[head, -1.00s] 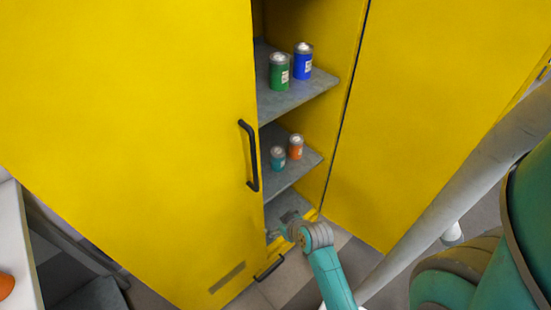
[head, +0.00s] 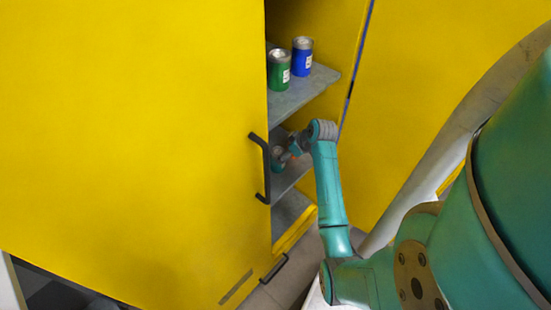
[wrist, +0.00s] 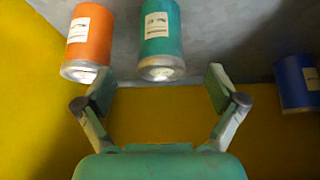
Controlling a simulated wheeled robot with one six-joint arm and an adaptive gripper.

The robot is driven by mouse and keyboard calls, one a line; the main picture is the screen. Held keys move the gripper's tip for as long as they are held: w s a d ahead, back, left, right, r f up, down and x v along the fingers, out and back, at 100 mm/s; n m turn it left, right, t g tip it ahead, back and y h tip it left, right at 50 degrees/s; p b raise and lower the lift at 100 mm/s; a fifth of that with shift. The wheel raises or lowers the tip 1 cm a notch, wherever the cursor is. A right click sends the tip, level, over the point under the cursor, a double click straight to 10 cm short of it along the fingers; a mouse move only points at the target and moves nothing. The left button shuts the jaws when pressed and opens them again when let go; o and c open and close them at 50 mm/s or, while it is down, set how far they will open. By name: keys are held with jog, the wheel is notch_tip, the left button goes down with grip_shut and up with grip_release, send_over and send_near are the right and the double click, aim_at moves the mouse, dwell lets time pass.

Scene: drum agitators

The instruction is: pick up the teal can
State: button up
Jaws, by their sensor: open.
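The teal can (wrist: 160,30), with a white label, stands on the middle shelf of the yellow cabinet. In the wrist view it lies centred between the fingertips, near end about level with them, with gaps on both sides. The head view shows only part of the teal can (head: 277,155) beside the door handle. My gripper (wrist: 159,82) is open and empty. In the head view my gripper (head: 291,150) reaches into the cabinet at that shelf, largely hiding the cans there.
An orange can (wrist: 90,38) is close beside the left finger in the wrist view. A blue can (wrist: 297,82) is farther right. A green can (head: 279,70) and another blue can (head: 302,57) stand on the shelf above. The yellow door (head: 140,140) with its black handle (head: 262,168) borders the opening.

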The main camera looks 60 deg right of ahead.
aim_at(276, 151)
jog(key=shift+x, duration=4.25)
jog(key=shift+w+r, duration=0.1)
jog(key=shift+w, duration=0.05)
jog(key=c, duration=1.5)
